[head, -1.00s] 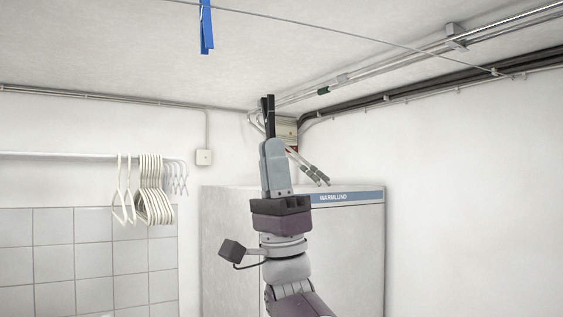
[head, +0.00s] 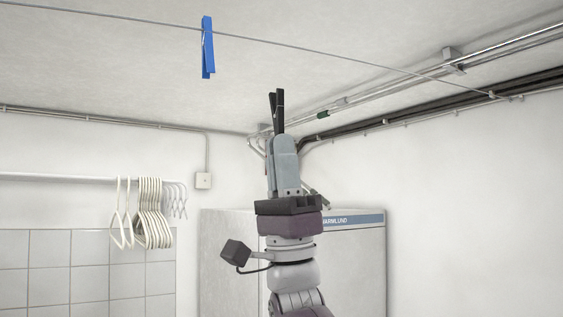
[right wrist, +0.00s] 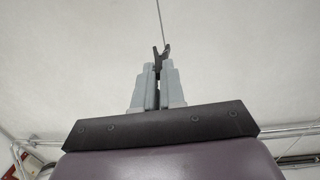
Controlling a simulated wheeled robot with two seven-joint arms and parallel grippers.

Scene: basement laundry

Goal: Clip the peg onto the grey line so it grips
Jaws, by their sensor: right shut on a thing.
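The grey line (head: 345,56) runs across under the ceiling, from upper left down to the right wall. My right gripper (head: 283,142) is shut on a black peg (head: 278,112), which points up. The peg's free ends spread in a narrow V. In the head view the peg's tips appear below the line, with a gap between. In the right wrist view the peg (right wrist: 161,58) stands up from the fingers, its V open, and the line (right wrist: 159,22) runs down toward it. Contact cannot be told there. My left gripper is not in view.
A blue peg (head: 208,50) hangs on the line to the left of my gripper. Metal pipes (head: 400,85) run along the ceiling at right. A white cabinet (head: 355,255) stands behind my arm. White hangers (head: 150,212) hang on a rail at left.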

